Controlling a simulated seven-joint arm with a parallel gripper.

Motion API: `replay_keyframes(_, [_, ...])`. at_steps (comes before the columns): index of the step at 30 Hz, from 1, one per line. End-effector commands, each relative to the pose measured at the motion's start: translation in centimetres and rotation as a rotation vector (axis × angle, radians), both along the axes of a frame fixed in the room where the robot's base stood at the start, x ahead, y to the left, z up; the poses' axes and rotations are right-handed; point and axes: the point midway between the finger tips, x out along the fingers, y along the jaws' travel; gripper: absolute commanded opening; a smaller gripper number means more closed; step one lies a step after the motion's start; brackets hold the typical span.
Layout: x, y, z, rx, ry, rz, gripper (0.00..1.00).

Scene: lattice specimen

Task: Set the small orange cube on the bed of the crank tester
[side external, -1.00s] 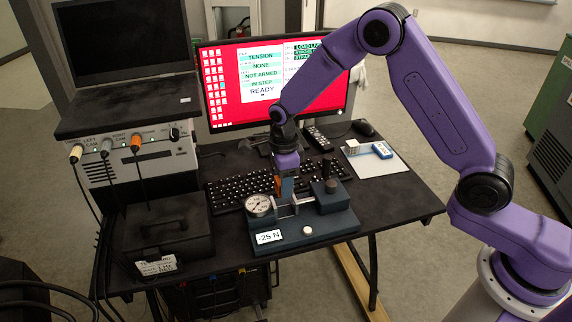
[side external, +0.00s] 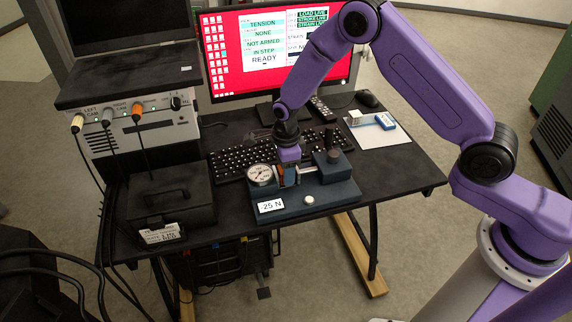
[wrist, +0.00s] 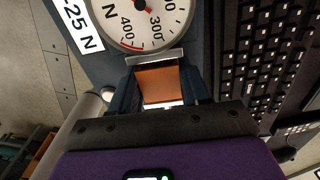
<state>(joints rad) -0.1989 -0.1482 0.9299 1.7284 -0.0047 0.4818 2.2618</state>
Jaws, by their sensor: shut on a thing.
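The crank tester (side external: 338,194) is a dark teal base with a round dial gauge (side external: 260,175) at its left, a "-25 N" label in front and a dark block with an upright knob at its right. My gripper (side external: 289,180) points down between the gauge and that block, low over the bed. It is shut on the small orange cube (wrist: 160,82), which sits between the two dark fingers (wrist: 160,100) in the wrist view, close beside a metal plate below the gauge. Whether the cube touches the bed is hidden by the fingers and cannot be told.
A keyboard (side external: 235,163) lies directly behind the tester. A white pad (side external: 372,136) with a pale cube and a blue-marked item is at the back right. A black case (side external: 170,205) stands at the left, and a red-screened monitor (side external: 228,75) behind.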

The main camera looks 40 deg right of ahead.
Motion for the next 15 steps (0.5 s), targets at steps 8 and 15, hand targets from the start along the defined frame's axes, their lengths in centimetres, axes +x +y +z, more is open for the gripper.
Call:
replay_keyframes(8, [0.01, 0.0, -0.42, 0.0, -0.001, 0.0, 0.17])
replay_keyframes(15, [0.02, -0.01, -0.64, 0.001, -0.001, 0.0, 0.17])
